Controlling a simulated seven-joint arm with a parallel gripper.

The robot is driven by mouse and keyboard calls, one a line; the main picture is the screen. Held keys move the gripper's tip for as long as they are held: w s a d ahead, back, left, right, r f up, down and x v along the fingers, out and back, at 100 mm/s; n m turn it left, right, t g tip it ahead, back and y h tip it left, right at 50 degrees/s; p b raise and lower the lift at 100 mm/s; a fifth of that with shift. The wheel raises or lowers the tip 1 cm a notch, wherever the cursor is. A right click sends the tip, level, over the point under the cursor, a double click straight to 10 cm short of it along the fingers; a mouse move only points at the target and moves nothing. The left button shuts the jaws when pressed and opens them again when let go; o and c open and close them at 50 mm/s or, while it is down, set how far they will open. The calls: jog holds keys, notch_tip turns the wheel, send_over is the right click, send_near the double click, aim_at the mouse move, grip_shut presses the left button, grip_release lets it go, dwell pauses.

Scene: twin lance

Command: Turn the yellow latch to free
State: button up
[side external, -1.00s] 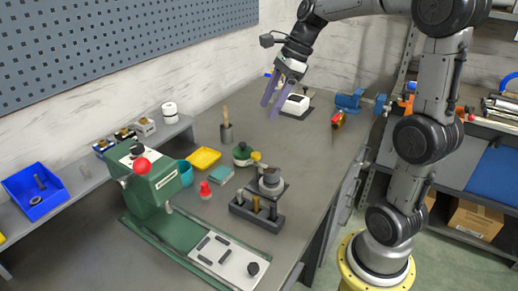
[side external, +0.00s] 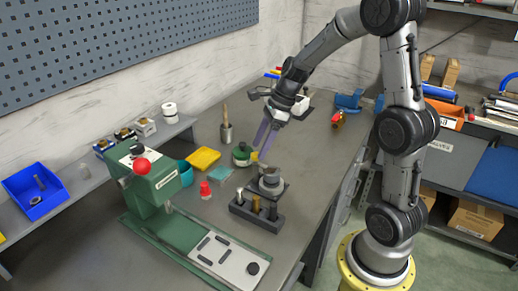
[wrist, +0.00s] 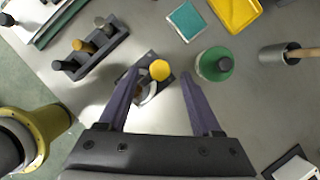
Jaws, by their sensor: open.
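The yellow latch shows as a round yellow knob (wrist: 159,70) in the wrist view, between my fingers and beyond their tips. It sits at the edge of a dark fixture with a grey round part (side external: 271,182). The gap between fingertips and knob is hard to judge. Part of the fixture is hidden behind the left finger.
A dark block with several pegs (side external: 257,211) stands in front of the fixture. A green round container (side external: 242,155) stands close by, right of my fingers in the wrist view (wrist: 214,64).

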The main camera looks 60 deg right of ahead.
jog(key=shift+x, duration=0.85)
jog(key=shift+c, duration=0.2)
grip_shut()
